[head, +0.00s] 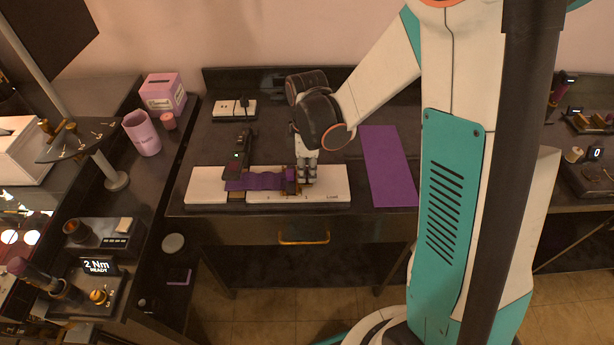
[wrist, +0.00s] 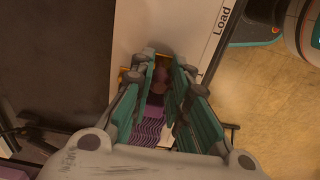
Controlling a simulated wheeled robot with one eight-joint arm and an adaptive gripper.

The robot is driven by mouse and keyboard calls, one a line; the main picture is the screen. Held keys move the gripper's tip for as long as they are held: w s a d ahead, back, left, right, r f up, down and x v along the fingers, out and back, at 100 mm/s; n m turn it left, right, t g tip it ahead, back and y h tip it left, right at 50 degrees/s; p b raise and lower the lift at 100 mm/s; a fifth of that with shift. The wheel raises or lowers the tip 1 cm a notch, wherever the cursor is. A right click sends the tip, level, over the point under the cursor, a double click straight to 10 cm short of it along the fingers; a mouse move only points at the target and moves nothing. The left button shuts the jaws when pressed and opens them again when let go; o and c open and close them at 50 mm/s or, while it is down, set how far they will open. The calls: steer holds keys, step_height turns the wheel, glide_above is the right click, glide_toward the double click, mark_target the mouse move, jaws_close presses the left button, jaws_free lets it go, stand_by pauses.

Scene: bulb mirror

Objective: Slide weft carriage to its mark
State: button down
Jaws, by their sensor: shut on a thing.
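The weft carriage (head: 291,182) is a small dark brown block with gold edges on the long white board (head: 216,190). A wavy purple cloth strip (head: 254,181) runs left from it along the board. My gripper (head: 307,177) points down at the carriage and is shut on it. In the wrist view, the teal fingers of my gripper (wrist: 167,85) stand on both sides of the brown carriage (wrist: 174,76), with wavy purple cloth below it. The word "Load" shows near the board's right end. My fingers hide part of the carriage, and any mark close by is too small to read.
A dark upright fixture (head: 241,150) stands across the board's left part. A flat purple mat (head: 388,165) lies to the right on the dark table (head: 335,80). A small white switch box (head: 234,110) sits behind. A pink cup (head: 142,133) stands on the left bench.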

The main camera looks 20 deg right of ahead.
mark_target(293, 172)
steer(key=shift+w+a, duration=0.3)
steer(key=shift+a, duration=0.6)
steer(key=shift+w+a, duration=0.25)
steer(key=shift+a, duration=0.6)
steer(key=c, duration=1.3)
jaws_free()
steer(key=shift+r+p, duration=2.2)
steer(key=shift+r, duration=1.3)
